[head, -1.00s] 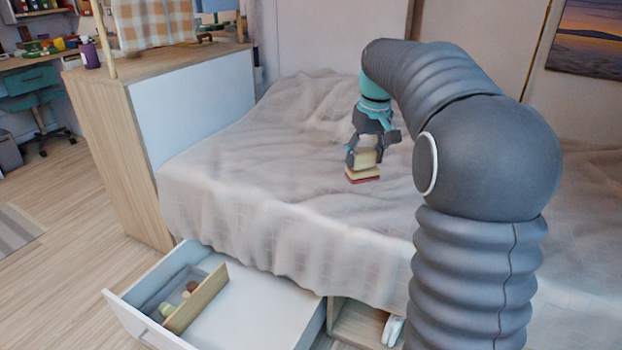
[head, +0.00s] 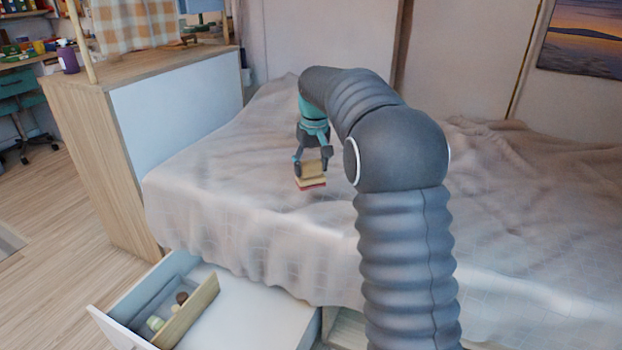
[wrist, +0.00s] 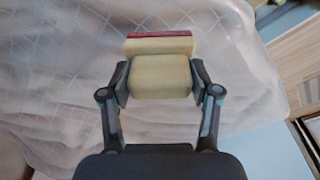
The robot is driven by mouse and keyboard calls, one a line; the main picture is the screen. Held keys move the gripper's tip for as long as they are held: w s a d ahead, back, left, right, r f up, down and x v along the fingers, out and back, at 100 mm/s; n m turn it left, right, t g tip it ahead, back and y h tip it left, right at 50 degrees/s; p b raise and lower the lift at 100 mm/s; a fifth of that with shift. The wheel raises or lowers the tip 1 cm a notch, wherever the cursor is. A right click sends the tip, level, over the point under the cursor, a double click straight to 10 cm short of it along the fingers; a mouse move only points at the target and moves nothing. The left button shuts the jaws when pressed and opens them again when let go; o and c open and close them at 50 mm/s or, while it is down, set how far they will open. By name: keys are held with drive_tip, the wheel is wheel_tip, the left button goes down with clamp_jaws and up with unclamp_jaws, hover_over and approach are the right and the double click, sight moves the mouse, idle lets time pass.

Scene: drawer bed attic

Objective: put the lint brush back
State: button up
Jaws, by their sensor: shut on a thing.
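The lint brush (head: 312,180) has a pale wooden body with a dark red strip along its lower face. My gripper (head: 313,166) is shut on it and holds it over the bed. In the wrist view, the fingers of my gripper (wrist: 160,80) press both sides of the wooden block of the lint brush (wrist: 160,45), with the red edge at the far side. The open drawer (head: 240,312) is at the lower left, pulled out from under the bed. It has a narrow compartment on its left, behind a wooden divider (head: 188,314), with a few small round items inside.
The bed (head: 240,185) has a rumpled pale cover hanging over its front edge above the drawer. A wooden cabinet (head: 105,150) stands left of the bed, with a purple bottle (head: 68,57) on top. The drawer's right part is empty.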

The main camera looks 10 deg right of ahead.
sight(312, 176)
drive_tip(key=shift+f+b, duration=0.3)
drive_tip(key=shift+f, duration=1.7)
drive_tip(key=shift+f, duration=0.2)
drive_tip(key=o, duration=1.1)
